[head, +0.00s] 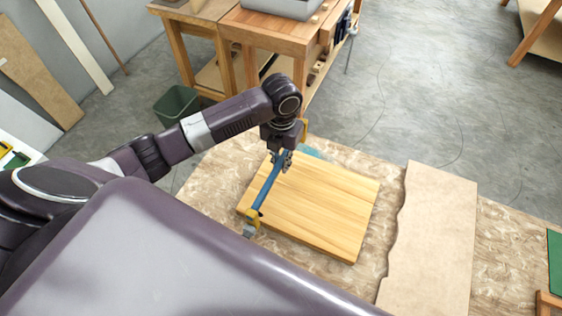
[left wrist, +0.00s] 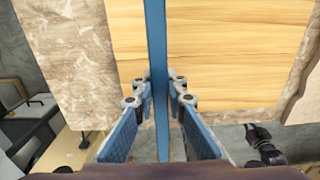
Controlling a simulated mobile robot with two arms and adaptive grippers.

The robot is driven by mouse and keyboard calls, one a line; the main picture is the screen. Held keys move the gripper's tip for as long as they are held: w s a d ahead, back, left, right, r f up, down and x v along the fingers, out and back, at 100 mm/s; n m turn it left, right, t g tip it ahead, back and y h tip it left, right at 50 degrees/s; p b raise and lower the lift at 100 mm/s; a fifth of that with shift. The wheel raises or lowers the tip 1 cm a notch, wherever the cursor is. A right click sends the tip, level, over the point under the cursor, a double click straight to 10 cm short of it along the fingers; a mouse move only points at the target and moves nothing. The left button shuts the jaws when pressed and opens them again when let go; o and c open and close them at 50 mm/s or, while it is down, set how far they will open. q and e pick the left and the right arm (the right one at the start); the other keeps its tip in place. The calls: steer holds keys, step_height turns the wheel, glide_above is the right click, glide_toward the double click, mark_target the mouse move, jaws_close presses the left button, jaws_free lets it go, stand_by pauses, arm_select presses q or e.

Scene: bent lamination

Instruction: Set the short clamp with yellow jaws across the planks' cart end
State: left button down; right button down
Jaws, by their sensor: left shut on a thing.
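The planks (head: 320,205) lie together as a light wooden panel on the worktable; their grain also shows in the left wrist view (left wrist: 230,60). The short clamp has a blue bar (head: 266,188) that runs along the panel's left end in the head view. Whether the jaws touch the planks is unclear. My right gripper is out of view.
The patterned worktable (head: 222,176) has bare room around the panel. A wavy-edged tan board (head: 436,235) lies to the right. A wooden workbench (head: 275,28) and a dark green bin (head: 177,105) stand beyond the table.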

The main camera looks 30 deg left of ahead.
mark_target(281, 184)
arm_select(q)
steer(key=shift+f+b, duration=0.65)
steer(key=shift+f, duration=0.75)
steer(key=shift+f+b, duration=0.35)
steer(key=shift+f, duration=0.6)
steer(key=shift+f+b, duration=0.9)
steer(key=shift+f, duration=0.95)
steer(key=c, duration=1.9)
jaws_free()
steer(key=shift+s, duration=0.1)
